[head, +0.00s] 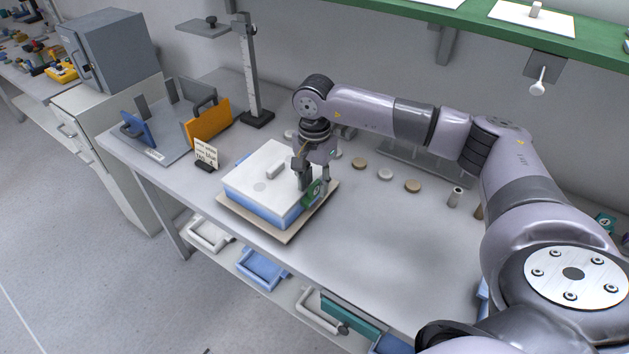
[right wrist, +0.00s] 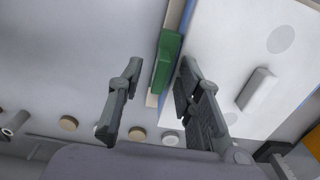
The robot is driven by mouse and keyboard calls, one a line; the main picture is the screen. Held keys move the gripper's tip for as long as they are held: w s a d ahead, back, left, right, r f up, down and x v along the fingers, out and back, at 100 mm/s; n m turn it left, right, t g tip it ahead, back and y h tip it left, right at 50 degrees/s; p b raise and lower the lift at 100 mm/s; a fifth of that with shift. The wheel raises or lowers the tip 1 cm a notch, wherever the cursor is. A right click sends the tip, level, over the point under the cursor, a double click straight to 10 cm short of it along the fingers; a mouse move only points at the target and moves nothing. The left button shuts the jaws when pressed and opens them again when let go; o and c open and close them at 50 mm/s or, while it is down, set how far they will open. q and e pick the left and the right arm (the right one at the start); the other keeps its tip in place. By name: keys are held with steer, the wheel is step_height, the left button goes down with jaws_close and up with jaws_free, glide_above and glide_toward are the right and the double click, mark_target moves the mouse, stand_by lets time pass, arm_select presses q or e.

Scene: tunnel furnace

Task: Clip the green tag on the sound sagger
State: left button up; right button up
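The sagger is a square box with a white lid (head: 250,172) and a blue body (head: 262,207), lying on a beige board (head: 287,236). A green tag (head: 314,193) sits upright at its right side wall. In the right wrist view the tag (right wrist: 166,62) lies along the sagger's edge, beside the white lid (right wrist: 235,45). My right gripper (head: 311,180) is at that side of the sagger. My left gripper is not in view.
A card stand (head: 206,157) and a rack with orange (head: 209,123) and blue (head: 137,130) plates stand left of the sagger. A height gauge (head: 249,80) stands behind. Several small discs (head: 359,163) lie right of it. The table front right is clear.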

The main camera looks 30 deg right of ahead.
steer(key=shift+r, duration=0.1)
step_height(320, 180, up, 12)
stand_by(0.5)
steer(key=shift+s, duration=0.1)
